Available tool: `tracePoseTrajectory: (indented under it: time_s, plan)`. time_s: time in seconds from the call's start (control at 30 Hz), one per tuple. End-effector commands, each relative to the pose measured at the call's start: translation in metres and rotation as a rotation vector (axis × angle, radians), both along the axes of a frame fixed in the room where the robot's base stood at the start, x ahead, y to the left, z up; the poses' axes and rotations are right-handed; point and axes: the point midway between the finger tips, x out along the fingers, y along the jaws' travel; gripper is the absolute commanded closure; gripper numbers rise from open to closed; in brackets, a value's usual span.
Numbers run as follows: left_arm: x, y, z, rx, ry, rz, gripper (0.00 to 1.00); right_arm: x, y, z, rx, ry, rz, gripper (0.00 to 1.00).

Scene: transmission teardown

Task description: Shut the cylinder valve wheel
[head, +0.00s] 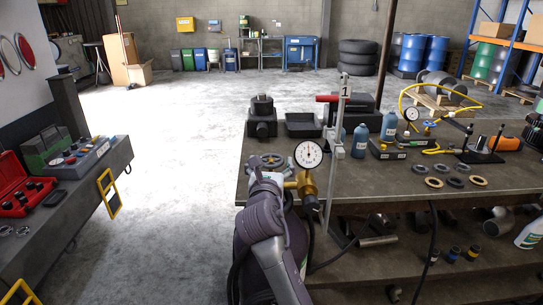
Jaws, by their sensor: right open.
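The cylinder valve wheel (268,161) is a dark, lobed handwheel in the lower middle of the head view, in front of the bench's left end. A round white-faced gauge (308,154) and a brass regulator (306,186) sit just right of it. My right arm comes up from the bottom edge, and my right gripper (263,176) is at the near side of the wheel, open. The fingers are small and partly hidden, so I cannot tell whether they touch the wheel or sit around its rim. My arm hides most of the cylinder below. My left gripper is not in view.
The workbench (375,188) stands close on the right, with a height gauge (338,140), blue bottles (360,140) and several rings on top. A dark cabinet with a red case (24,192) stands at left. The floor (170,190) between is clear.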

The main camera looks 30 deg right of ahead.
Motion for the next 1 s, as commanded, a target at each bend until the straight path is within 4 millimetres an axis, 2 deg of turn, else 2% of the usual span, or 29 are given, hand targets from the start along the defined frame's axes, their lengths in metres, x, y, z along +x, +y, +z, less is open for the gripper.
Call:
tracePoseTrajectory:
  time_s: [0.1,0.2,0.53,0.8,1.0]
  plan:
    - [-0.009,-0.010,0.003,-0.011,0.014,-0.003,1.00,0.012,-0.009,0.001,-0.002,0.000,-0.001,0.17]
    - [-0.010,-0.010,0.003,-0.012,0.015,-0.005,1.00,0.017,-0.014,0.000,-0.002,0.001,-0.002,0.17]
    - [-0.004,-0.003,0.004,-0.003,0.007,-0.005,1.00,0.019,-0.015,0.000,-0.001,-0.001,-0.001,0.17]
    - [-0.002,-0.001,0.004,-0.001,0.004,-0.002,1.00,0.019,-0.015,0.000,0.000,0.000,-0.001,0.62]
    - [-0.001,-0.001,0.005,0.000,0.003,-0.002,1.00,0.019,-0.015,0.000,0.002,0.001,-0.011,0.63]
